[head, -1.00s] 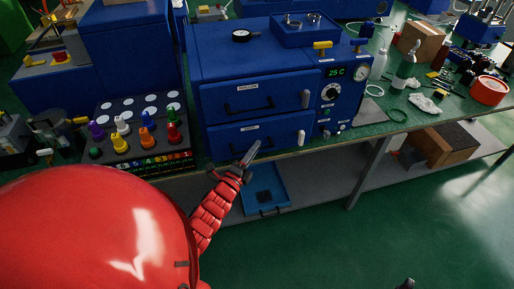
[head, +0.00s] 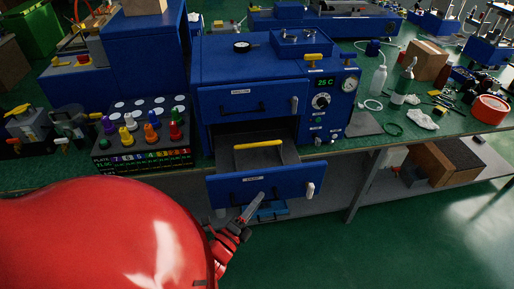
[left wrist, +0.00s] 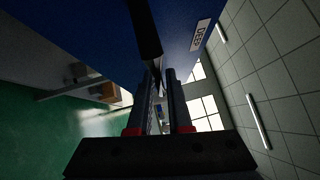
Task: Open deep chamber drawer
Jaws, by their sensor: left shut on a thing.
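The deep chamber drawer (head: 292,184), the lower blue drawer of the blue cabinet, stands pulled out, with its dark inside open to view. A dark piece with a yellow bar (head: 258,145) shows inside it. My left gripper (head: 254,205) is at the drawer front, shut on the handle. In the left wrist view the dark handle (left wrist: 146,35) runs between the fingers (left wrist: 160,77), beside the DEEP label (left wrist: 201,35). The head view hides most of the handle behind the gripper. My right gripper is not in view.
The upper drawer (head: 275,94) is shut. A rack of coloured pegs (head: 140,140) stands left of the cabinet. A shelf runs below. The green floor in front is clear.

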